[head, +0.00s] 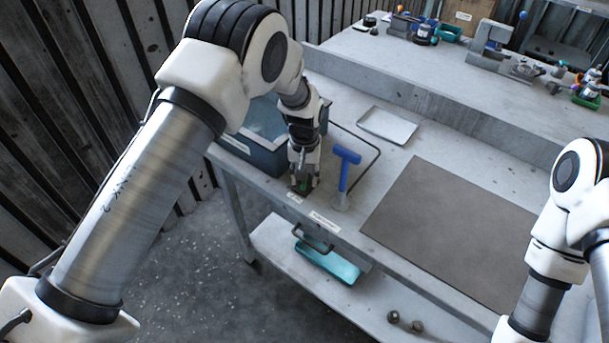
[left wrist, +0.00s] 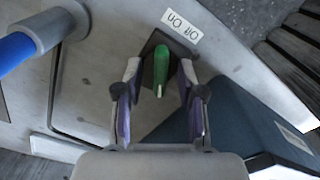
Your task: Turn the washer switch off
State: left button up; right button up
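The washer switch (left wrist: 161,68) is a green lever on a dark base plate, with a white text label (left wrist: 182,26) beside it. In the head view the green switch (head: 304,186) shows small at the table's front edge, partly hidden by my left gripper. My left gripper (head: 304,180) points down over it. In the left wrist view the fingers of my left gripper (left wrist: 160,85) are apart, one on each side of the lever, with visible gaps. They hold nothing. Only my right arm shows at the right; its gripper is out of view.
A blue washer tank (head: 262,150) stands just behind my left gripper. A blue-handled tool (head: 345,165) stands upright close to its right. A tray (head: 387,126) and a grey mat (head: 450,225) lie farther right. A handle (head: 313,238) hangs below the front edge.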

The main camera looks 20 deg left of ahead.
pick_arm(q)
notch_tip(320, 180, up, 12)
dwell(0.5)
